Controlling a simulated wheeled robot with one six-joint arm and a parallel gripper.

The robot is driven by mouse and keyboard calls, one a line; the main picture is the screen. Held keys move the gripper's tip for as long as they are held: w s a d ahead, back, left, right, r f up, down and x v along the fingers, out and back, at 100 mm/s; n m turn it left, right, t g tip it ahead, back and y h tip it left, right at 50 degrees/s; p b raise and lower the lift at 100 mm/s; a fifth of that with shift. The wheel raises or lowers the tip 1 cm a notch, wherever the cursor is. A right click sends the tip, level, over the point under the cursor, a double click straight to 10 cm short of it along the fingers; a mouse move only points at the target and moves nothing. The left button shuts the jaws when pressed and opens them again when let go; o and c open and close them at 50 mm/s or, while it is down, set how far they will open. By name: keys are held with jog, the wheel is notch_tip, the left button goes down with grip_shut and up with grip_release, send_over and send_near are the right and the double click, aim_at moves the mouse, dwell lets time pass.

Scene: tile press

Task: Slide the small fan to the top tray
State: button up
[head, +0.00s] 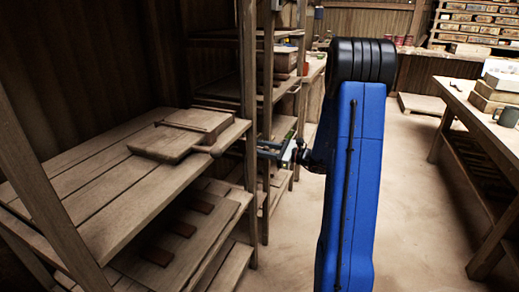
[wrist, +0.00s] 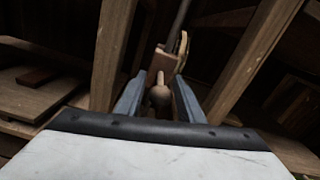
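I cannot make out anything that is clearly a fan. A wooden board (head: 170,147) with a thin rod (head: 183,127) on it lies on the top shelf (head: 75,190) of the left rack, near its right end. My gripper (head: 264,150) is just right of that rack's front post, pointing left. In the wrist view, my gripper (wrist: 159,76) has its two grey fingers apart. A rounded brown knob (wrist: 159,96) shows between them, with a wooden piece (wrist: 162,63) behind it. Contact between knob and fingers is not clear.
The rack's wooden post (head: 248,90) stands close to my gripper. Lower shelves (head: 205,245) hold small dark blocks. Another shelf rack (head: 275,100) stands behind. A workbench (head: 465,105) is at the right, with open floor (head: 420,200) before it.

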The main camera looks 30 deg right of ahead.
grip_shut()
jog(key=shift+r, duration=0.1)
notch_tip(320, 180, up, 52)
jog(key=shift+r, duration=0.2)
grip_release()
jog(key=shift+r, duration=0.1)
jog(key=v, duration=1.7)
jog(key=shift+s+d, duration=0.2)
